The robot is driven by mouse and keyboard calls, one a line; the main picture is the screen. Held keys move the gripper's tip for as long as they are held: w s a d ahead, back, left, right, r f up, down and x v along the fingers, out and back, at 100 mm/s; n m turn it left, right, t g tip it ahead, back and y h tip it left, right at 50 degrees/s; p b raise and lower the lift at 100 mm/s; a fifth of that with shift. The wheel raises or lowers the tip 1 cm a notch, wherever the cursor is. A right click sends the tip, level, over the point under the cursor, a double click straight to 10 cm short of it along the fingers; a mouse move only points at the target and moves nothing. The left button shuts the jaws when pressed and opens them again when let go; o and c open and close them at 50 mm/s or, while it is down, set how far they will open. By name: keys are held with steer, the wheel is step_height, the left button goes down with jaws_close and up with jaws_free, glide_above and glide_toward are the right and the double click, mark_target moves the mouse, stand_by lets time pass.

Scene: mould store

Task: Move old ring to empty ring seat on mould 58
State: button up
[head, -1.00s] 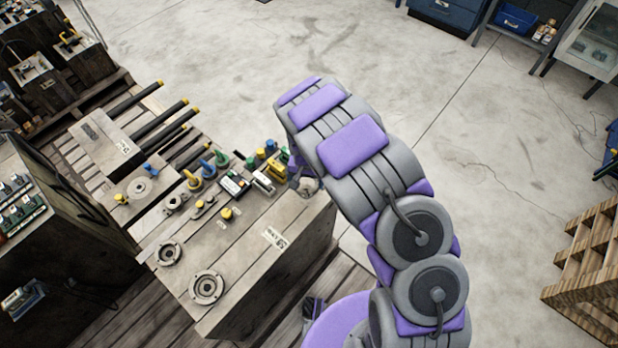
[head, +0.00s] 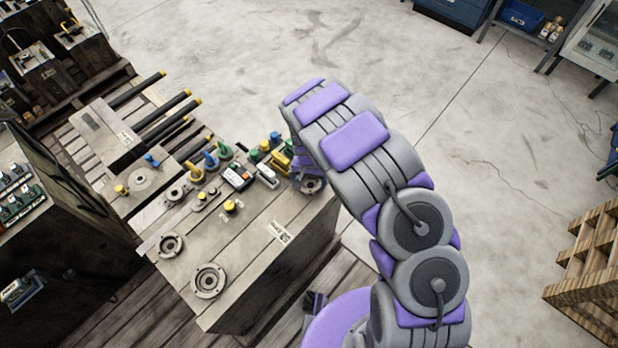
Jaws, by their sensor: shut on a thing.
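The wooden mould block (head: 255,247) stands in the middle, with a white label (head: 280,231) on its near right edge; its print is too small to read surely. My gripper (head: 303,168) is low over the block's far right corner, mostly hidden behind my arm. It is shut on a grey ring (head: 312,185), which shows just below it; I cannot tell whether the ring touches the block. Two other round metal fittings, one at the near corner (head: 208,281) and one at the left (head: 171,244), sit on the block's top.
Yellow, green and blue knobs and a small black-and-white device (head: 237,177) crowd the block's far edge. Another block (head: 145,190) and dark bars (head: 165,115) lie behind it on a pallet. A dark cabinet (head: 60,240) stands left. Open floor (head: 400,60) lies beyond.

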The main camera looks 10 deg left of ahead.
steer(key=shift+d+r+p, duration=0.25)
steer(key=shift+d+p, duration=0.1)
steer(key=shift+d, duration=0.3)
steer(key=shift+s, duration=0.1)
steer(key=shift+a+f, duration=0.3)
stand_by(0.5)
steer(key=shift+f, duration=0.45)
stand_by(1.2)
steer(key=o, duration=1.2)
steer(key=shift+c, duration=0.2)
step_height(320, 180, up, 17)
steer(key=p, duration=0.3)
steer(key=shift+p, duration=0.35)
